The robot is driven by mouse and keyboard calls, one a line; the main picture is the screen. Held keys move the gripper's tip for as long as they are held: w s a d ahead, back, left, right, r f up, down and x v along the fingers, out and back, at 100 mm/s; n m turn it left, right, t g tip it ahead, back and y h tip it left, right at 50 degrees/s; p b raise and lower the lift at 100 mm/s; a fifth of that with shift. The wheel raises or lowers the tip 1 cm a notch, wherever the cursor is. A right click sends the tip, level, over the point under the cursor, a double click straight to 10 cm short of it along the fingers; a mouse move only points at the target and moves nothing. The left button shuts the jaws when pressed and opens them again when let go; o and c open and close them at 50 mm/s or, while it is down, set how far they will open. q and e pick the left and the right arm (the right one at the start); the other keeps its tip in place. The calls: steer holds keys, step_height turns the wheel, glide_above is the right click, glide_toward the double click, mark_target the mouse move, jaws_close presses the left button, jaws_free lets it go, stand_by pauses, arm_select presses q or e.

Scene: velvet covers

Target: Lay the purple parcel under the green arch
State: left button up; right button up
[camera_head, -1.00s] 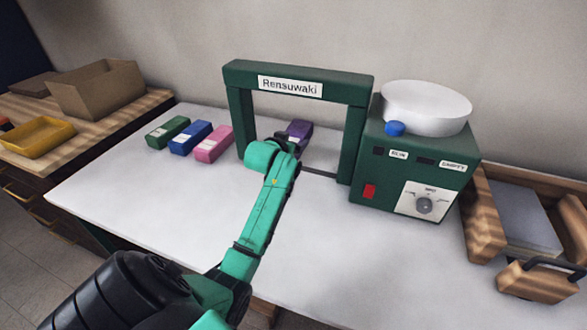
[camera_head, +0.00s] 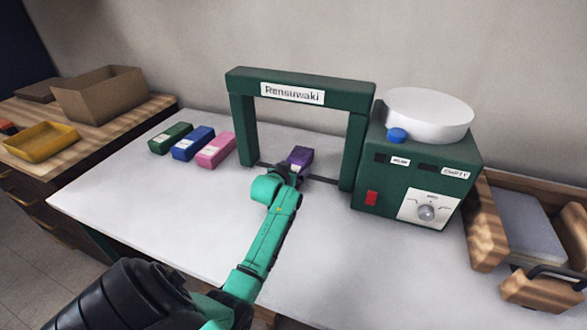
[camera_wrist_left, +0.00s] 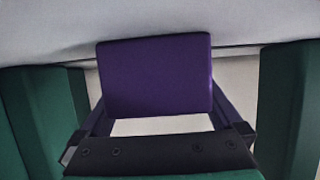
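The purple parcel (camera_head: 300,157) is in the opening of the green arch (camera_head: 245,120), low between its posts; I cannot tell whether it touches the table. My left gripper (camera_head: 291,169) is shut on it from the near side. In the left wrist view the purple parcel (camera_wrist_left: 155,75) sits between the two fingers, with a green arch post on each side. My wrist partly hides the fingers in the head view. My right gripper is not in view.
Green, blue and pink parcels (camera_head: 216,150) lie left of the arch. A green machine (camera_head: 385,165) with a white round top (camera_head: 428,110) adjoins the right post. A dark bar (camera_head: 322,180) runs between the post feet. The white table (camera_head: 165,215) is clear in front.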

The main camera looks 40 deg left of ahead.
arm_select(q)
steer(key=shift+r, duration=0.2)
steer(key=v, duration=1.2)
steer(key=shift+p, duration=0.3)
